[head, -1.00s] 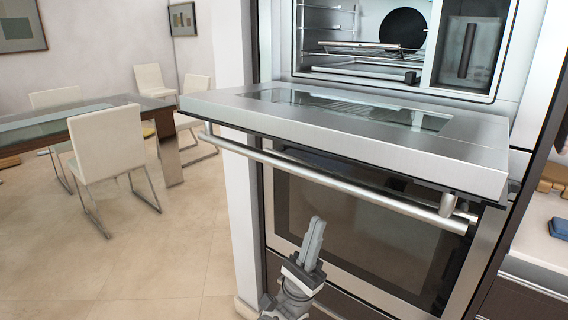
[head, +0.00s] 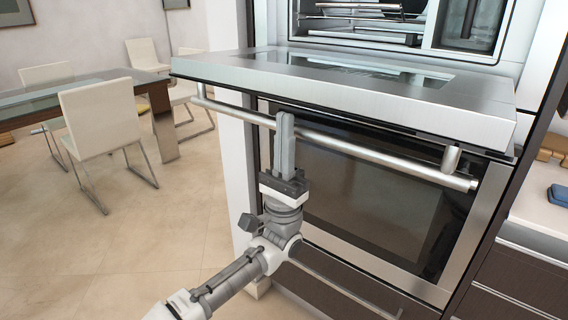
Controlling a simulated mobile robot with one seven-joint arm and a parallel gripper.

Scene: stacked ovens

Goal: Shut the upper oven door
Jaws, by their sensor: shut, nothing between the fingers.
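The upper oven door (head: 300,72) is folded down open and sticks out toward me, nearly level, with its glass panel facing up. Its bar handle (head: 370,155) hangs along the front edge, below the door. My gripper (head: 285,118) is shut and empty, pointing up. Its fingertips overlap the handle's left part in the picture, just below the door's front edge. I cannot tell whether they touch the handle or the door. The upper oven cavity (head: 365,25) with its racks is open behind the door.
The lower oven (head: 370,205) is shut beneath the door, with drawers below it. A counter (head: 540,220) with a blue item (head: 559,195) is at the right. A white chair (head: 100,120) and a glass-topped table (head: 60,97) stand at the left. The floor between is clear.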

